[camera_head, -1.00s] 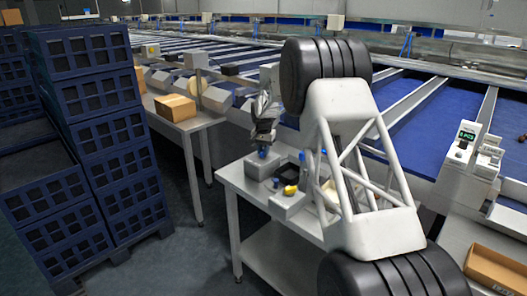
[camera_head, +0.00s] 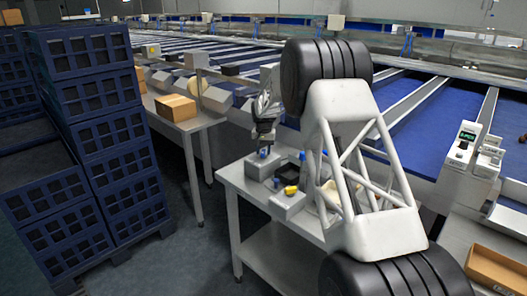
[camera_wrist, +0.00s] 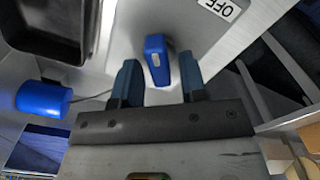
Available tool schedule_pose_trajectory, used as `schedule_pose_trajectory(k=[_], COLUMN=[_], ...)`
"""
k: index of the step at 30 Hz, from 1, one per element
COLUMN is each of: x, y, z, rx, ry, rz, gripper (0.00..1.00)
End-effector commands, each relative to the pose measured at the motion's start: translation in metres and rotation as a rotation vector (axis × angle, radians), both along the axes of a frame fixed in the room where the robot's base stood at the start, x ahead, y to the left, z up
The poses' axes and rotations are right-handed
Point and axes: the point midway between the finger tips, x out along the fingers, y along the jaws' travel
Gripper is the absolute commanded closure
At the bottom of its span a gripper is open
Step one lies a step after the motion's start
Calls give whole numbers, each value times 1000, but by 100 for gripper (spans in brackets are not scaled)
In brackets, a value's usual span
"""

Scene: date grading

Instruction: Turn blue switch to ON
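The blue switch (camera_wrist: 156,60) is a small blue lever with a pale patch, standing on a light grey box face in the wrist view. A white label reading OFF (camera_wrist: 222,8) is upside down at the top, to the right of the lever. My gripper (camera_wrist: 161,82) is open, with one dark blue finger on each side of the lever and visible gaps to it. In the head view my gripper (camera_head: 264,146) points down over a grey switch box (camera_head: 260,167) on the small table. The lever is mostly hidden there.
A second grey box with a yellow knob (camera_head: 290,190) stands beside it. A black tray (camera_wrist: 45,25) and a blue cylinder (camera_wrist: 43,98) are close by. Stacked blue crates (camera_head: 110,130) stand left of the table; a cardboard box (camera_head: 176,107) sits on another table.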

Motion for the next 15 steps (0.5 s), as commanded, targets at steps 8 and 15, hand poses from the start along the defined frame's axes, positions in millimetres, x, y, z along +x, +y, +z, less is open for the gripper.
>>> schedule_pose_trajectory(k=[8,15], x=[-1,-1], y=[0,1], z=[-1,7], rx=[0,0], ry=[2,2], rz=[0,0], gripper=[55,55])
